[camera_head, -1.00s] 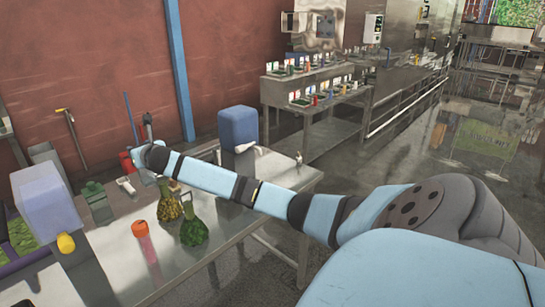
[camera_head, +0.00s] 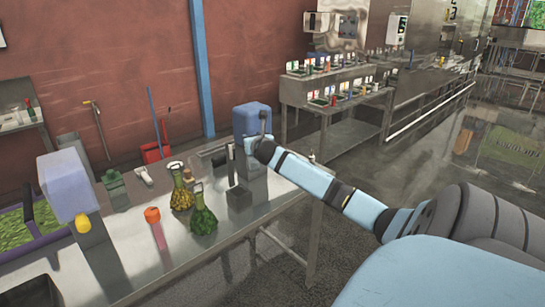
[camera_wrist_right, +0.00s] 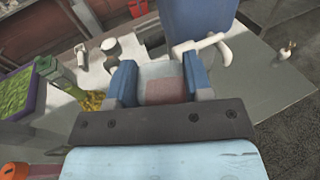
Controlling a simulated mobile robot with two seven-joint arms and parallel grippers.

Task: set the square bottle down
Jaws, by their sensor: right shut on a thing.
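In the right wrist view my right gripper (camera_wrist_right: 160,68) has its two blue fingers closed on the sides of a pale, flat-faced thing with a pinkish-brown patch, the square bottle (camera_wrist_right: 160,90). Its lower part is hidden by the dark hand plate. In the head view my right wrist is in front of the blue-topped dispenser (camera_head: 252,118) at the far end of the metal table (camera_head: 150,265). A dark boxy shape shows below the wrist, over the table; I cannot tell whether it is hand or bottle, or whether it touches the table. My left gripper is not in view.
A green container (camera_head: 115,188) and another blue-topped dispenser (camera_head: 68,183) are further left. Bare metal shows along the table's front.

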